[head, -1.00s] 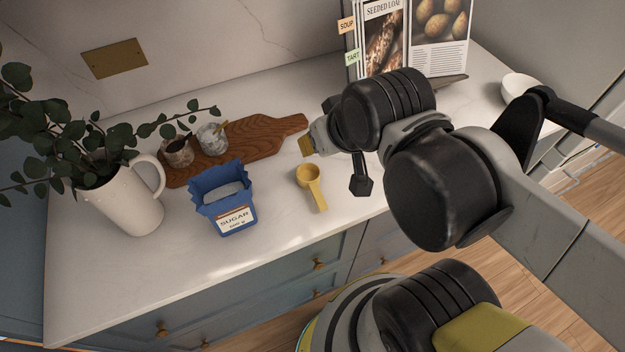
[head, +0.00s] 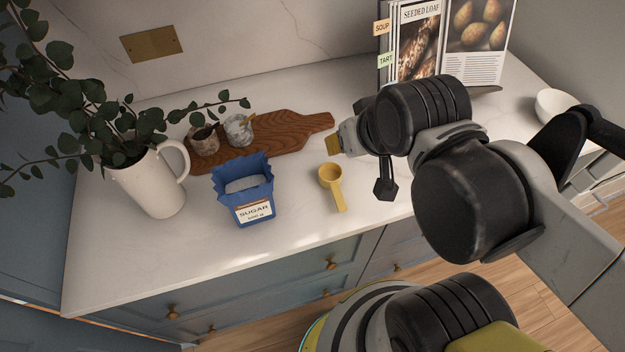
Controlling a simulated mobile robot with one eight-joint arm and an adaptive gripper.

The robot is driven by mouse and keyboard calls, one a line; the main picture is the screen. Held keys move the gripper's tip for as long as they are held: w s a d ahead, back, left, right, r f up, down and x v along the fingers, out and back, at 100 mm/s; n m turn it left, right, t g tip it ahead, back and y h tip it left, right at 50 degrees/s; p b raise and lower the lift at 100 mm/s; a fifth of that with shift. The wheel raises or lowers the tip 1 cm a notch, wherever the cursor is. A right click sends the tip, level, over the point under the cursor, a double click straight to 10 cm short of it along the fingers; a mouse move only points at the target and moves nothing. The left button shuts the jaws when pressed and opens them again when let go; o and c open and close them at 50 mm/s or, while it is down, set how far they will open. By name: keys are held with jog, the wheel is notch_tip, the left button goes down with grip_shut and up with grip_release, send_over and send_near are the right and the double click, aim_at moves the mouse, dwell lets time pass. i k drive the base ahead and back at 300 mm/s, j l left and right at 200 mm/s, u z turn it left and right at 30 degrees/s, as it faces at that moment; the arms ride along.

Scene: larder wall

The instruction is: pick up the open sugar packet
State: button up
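The open sugar packet (head: 250,207) is blue with a jagged open top and a white "SUGAR" label. It stands upright on the white counter, with pale sugar showing inside. My gripper (head: 335,145) is at the end of my arm, right of the packet and apart from it, beyond a yellow scoop. Only a small part of it shows beside the wrist, so I cannot see whether its fingers are open or shut. The packet is fully in view and nothing touches it.
A yellow measuring scoop (head: 331,178) lies right of the packet. A white jug (head: 148,185) with leafy stems stands left. Behind are a wooden board (head: 285,128) and two small pots (head: 203,140). A cookbook (head: 420,45) and white bowl (head: 553,105) are farther right. The front counter is clear.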

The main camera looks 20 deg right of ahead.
aim_at(245, 185)
jog(key=k+l, duration=0.3)
jog(key=l, duration=0.15)
jog(key=k+l+u, duration=0.1)
jog(key=k+l, duration=0.15)
jog(key=l, duration=0.15)
jog(key=k+l, duration=0.3)
jog(key=l, duration=0.15)
